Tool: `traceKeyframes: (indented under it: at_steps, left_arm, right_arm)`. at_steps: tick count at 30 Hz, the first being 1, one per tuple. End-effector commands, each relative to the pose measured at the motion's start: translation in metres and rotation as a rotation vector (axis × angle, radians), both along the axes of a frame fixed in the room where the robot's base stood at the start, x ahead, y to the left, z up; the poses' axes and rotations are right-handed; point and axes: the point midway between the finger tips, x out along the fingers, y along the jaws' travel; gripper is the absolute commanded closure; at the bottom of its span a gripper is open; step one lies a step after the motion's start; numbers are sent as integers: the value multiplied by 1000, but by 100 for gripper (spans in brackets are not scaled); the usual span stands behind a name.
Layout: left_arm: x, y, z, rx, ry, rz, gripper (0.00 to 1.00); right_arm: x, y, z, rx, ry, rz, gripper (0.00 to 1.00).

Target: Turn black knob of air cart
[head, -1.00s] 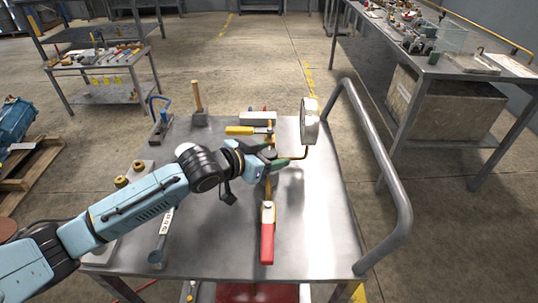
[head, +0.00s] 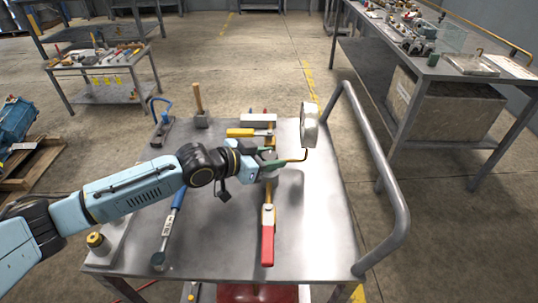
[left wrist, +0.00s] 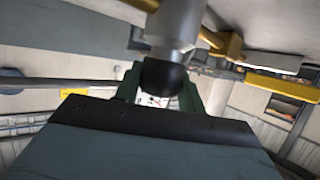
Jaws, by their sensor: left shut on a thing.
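The air cart (head: 315,220) is a grey metal cart in the head view, with a pipe fitting on its top. My left gripper (head: 270,165) reaches from the left to the middle of this fitting. In the left wrist view my gripper's green fingers (left wrist: 161,92) sit on both sides of the black knob (left wrist: 164,76), shut on it. The knob is at the end of a grey metal body (left wrist: 180,25). In the head view the fingers mostly hide the knob. My right gripper is not in view.
A round gauge (head: 309,125) stands right of the gripper on a bent brass pipe. A yellow handle (head: 240,132) is behind, a red handle (head: 268,245) in front. The cart's rail (head: 375,160) is at right.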

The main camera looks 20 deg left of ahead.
Motion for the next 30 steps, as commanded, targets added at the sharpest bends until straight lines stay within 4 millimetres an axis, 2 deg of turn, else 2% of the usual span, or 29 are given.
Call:
traceKeyframes:
  at_steps: [14,15,19,30]
  left_arm:
    - [0,0,0,-4,-1,-25,83]
    - [0,0,0,-4,-1,-25,55]
    - [0,0,0,-3,0,-25,39]
    - [-4,4,2,-2,-1,-23,39]
  right_arm:
    - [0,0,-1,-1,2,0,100]
    - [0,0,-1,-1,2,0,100]
    - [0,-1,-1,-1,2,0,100]
    - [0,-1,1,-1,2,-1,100]
